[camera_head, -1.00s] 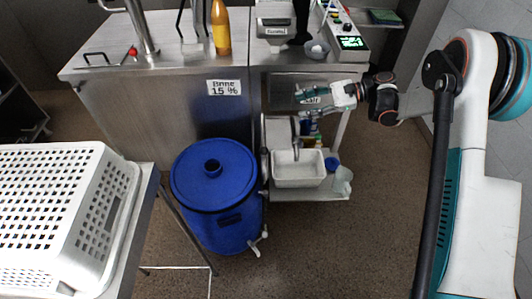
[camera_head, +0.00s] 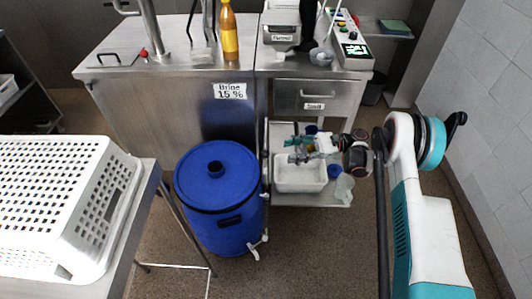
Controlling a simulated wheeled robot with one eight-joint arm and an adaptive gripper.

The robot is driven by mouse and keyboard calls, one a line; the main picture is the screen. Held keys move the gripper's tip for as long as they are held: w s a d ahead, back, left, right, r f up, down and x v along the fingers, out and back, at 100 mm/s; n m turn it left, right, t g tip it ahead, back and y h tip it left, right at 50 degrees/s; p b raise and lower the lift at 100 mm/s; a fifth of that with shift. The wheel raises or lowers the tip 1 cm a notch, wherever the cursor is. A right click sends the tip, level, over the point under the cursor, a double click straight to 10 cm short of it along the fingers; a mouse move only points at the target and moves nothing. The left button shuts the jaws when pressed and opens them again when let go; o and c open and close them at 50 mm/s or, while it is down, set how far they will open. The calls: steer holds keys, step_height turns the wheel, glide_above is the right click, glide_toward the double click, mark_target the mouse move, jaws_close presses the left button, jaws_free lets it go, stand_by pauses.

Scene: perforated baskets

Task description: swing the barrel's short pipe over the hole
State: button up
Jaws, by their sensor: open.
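The blue barrel (camera_head: 222,222) stands upright on the floor, left of the low shelf. A short white pipe (camera_head: 254,251) sticks out low on the barrel's right front side and points down and forward. A small white fitting (camera_head: 265,237) sits beside it. I cannot make out a hole in the floor near the pipe. My gripper (camera_head: 294,152) is open, above the white tub on the low shelf, up and to the right of the pipe and well apart from it.
The low shelf (camera_head: 315,198) holds a white tub (camera_head: 300,178), a blue cup and a pale jug (camera_head: 344,187). A steel counter (camera_head: 150,105) stands behind the barrel. A white perforated basket (camera_head: 60,215) sits on a table at left. The floor in front is clear.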

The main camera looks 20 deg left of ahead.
mark_target(266, 154)
steer(key=b+x, duration=0.2)
steer(key=x, duration=0.8)
steer(key=shift+f+b, duration=0.1)
steer(key=shift+b, duration=0.2)
jaws_close()
